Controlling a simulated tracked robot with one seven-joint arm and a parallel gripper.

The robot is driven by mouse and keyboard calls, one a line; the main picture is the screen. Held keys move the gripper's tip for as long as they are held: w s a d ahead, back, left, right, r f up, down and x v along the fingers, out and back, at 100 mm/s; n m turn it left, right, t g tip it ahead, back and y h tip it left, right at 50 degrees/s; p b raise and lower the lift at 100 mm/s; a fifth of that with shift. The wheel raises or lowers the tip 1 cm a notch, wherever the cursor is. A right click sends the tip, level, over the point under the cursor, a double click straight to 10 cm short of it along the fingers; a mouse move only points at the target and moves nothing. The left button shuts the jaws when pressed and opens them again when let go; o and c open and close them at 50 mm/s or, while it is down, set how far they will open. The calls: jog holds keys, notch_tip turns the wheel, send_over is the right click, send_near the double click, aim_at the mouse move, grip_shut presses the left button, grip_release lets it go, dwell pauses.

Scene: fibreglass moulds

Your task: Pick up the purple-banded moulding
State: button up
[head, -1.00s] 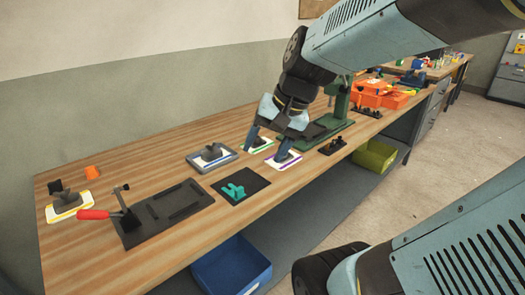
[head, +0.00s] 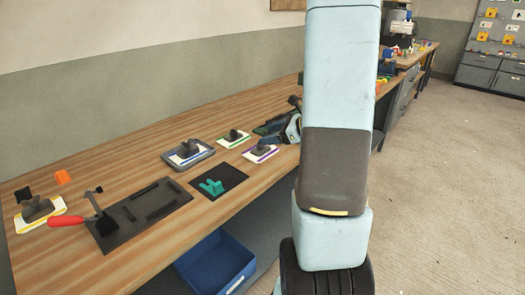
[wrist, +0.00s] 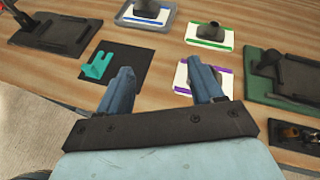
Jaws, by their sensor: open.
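The purple-banded moulding (head: 261,153) is a small white plate with a purple edge and a dark grey grip on top. It lies flat on the bench near the front edge. In the wrist view, the same moulding (wrist: 181,78) is partly hidden behind my right finger. My gripper (wrist: 163,82) is open and empty, its two blue fingers spread. The right fingertip overlaps the moulding in the picture; I cannot tell whether it touches. In the head view the gripper is largely hidden behind my arm, to the right of the moulding.
A green-banded moulding (head: 234,138) lies just behind, and a blue-banded one (head: 187,152) sits in a grey tray to the left. A black mat with a teal piece (head: 211,187) is in front. A yellow-banded moulding (head: 40,213) and a red-handled clamp fixture (head: 140,212) stand farther left.

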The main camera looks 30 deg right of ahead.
jog(key=d+f+m+t+h, duration=0.25)
jog(key=d+f+m, duration=0.25)
jog(key=d, duration=0.3)
send_over(264, 150)
jog(key=s+d, duration=0.2)
jog(key=s, duration=0.2)
notch_tip(264, 150, down, 3)
jog(key=shift+f+g+h, duration=0.15)
jog(key=shift+g+h, duration=0.1)
jog(key=shift+s+f+x, duration=0.1)
jog(key=shift+f+x, duration=0.05)
jog(key=shift+x, duration=0.7)
jog(key=shift+s+f+x, duration=0.1)
jog(key=shift+f+x, duration=0.05)
jog(key=shift+x, duration=0.75)
jog(key=shift+s+f+x, duration=0.1)
jog(key=shift+f+x, duration=0.05)
jog(key=shift+x, duration=0.7)
jog(key=shift+a, duration=0.15)
grip_shut()
